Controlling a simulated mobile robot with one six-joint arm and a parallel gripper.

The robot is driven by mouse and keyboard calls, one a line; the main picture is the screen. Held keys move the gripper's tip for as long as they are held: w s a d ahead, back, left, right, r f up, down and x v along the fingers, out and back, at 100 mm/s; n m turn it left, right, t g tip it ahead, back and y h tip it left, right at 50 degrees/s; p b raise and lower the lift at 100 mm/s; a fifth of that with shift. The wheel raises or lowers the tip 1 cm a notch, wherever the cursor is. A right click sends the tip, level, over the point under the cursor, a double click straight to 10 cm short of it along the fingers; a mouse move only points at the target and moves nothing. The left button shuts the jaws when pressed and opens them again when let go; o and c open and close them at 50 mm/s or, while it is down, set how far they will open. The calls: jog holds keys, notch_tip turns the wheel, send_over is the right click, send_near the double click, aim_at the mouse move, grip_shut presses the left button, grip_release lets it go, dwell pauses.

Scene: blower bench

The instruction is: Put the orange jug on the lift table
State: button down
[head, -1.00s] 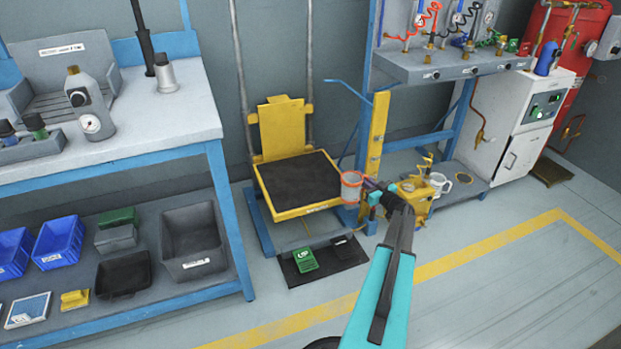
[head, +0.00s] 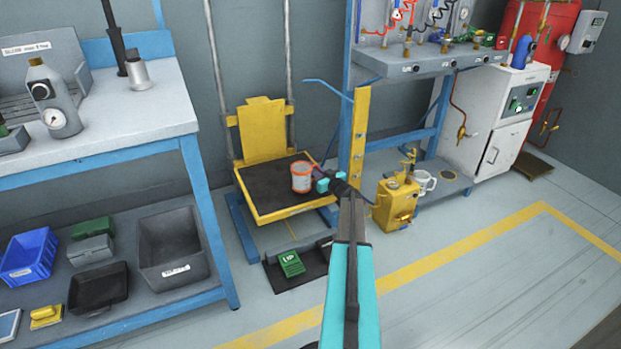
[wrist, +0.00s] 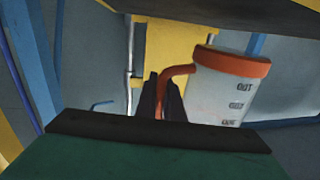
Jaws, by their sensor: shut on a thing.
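The orange jug (head: 301,178) is a pale cup with an orange rim and an orange handle. In the head view it appears over the right part of the lift table (head: 262,187), which has a black top, yellow edges and a yellow back plate. I cannot tell whether its base touches the top. My gripper (head: 325,182) is at the right of the jug, shut on its handle. In the wrist view the dark fingers (wrist: 165,100) meet the orange handle, and the jug body (wrist: 222,90) looks slightly tilted, with measure marks. Its base is hidden there.
A yellow can (head: 397,203) and a white mug (head: 424,183) stand right of the yellow post (head: 360,135). A green UP pedal (head: 291,263) lies on the floor before the lift table. A blue-framed workbench (head: 110,125) is at left. The left of the lift top is clear.

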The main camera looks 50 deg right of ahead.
jog(key=shift+w, duration=0.2)
jog(key=shift+f+b, duration=1.25)
jog(key=shift+f, duration=0.55)
jog(key=c, duration=1.9)
grip_release()
jog(key=shift+f, duration=0.1)
